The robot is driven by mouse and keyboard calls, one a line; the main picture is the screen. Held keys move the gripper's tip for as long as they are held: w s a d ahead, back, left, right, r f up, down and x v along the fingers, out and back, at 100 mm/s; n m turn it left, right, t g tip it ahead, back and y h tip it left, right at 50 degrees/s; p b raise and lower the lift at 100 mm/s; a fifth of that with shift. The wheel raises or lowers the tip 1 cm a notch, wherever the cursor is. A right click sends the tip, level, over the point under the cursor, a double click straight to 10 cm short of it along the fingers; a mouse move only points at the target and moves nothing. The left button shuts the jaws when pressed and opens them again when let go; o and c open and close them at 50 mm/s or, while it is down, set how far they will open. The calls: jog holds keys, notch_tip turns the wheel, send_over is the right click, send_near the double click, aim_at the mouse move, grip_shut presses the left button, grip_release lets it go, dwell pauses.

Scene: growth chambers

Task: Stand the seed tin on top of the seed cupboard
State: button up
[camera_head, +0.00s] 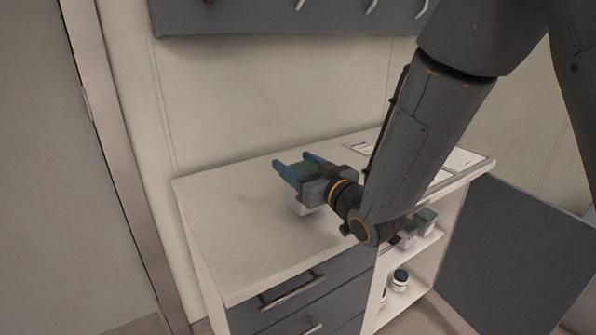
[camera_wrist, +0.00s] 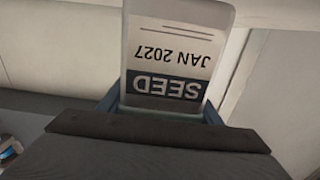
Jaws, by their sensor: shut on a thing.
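The seed tin (camera_wrist: 170,55) shows in the wrist view with a white label reading "SEED JAN 2027", upside down in the picture. My gripper (camera_head: 292,161), with blue fingers, is shut on the tin. In the head view the tin's pale lower part (camera_head: 300,207) shows under the gripper, with much of it hidden by the gripper. The seed cupboard (camera_head: 235,245) has a white top, grey drawers and open shelves. The tin is over the left-middle of that top; I cannot tell whether it touches.
Flat papers (camera_head: 362,148) lie toward the back of the top. Small green-lidded containers (camera_head: 427,217) and a dark-lidded jar (camera_head: 400,279) stand on the shelves. A grey door (camera_head: 520,265) stands open at right. A grey hook rail (camera_head: 270,18) hangs above. The top's front left is clear.

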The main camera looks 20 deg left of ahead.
jog(key=shift+f, duration=0.9)
jog(key=shift+f, duration=0.1)
jog(key=o, duration=1.2)
jog(key=shift+s+d, duration=0.1)
jog(key=p+v, duration=0.2)
jog(key=v, duration=0.9)
jog(key=shift+s+d, duration=0.25)
jog(key=shift+s, duration=0.05)
